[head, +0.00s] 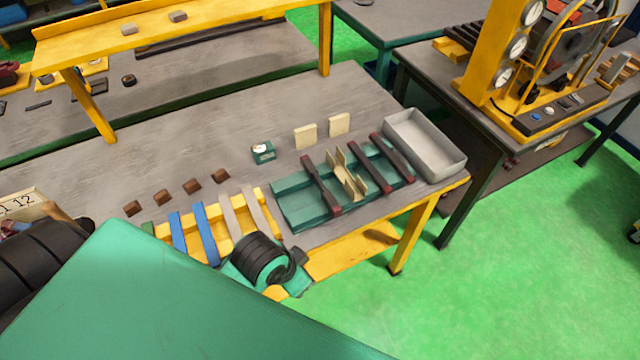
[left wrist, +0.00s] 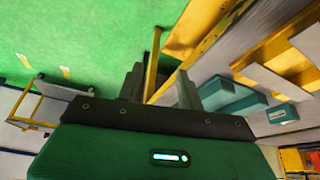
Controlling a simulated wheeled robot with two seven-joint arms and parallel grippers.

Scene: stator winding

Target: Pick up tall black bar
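Several dark bars with reddish ends lie across the green tray (head: 292,208) in the head view: one on the left (head: 320,185) and two on the right (head: 370,167) (head: 397,158). I cannot tell which one is the tall black bar. My left gripper (left wrist: 158,88) shows in the left wrist view with its two grey fingers apart and nothing between them. It points past a yellow table edge over the green floor. I cannot make out its fingers in the head view. My right gripper is not in view.
A grey bin (head: 425,145) stands right of the tray. Cream blocks (head: 305,136) and a small green gauge box (head: 263,152) stand behind it. Blue and pale strips lie on a yellow rack (head: 226,225) at left. A yellow shelf (head: 180,30) crosses the back. The table's middle is clear.

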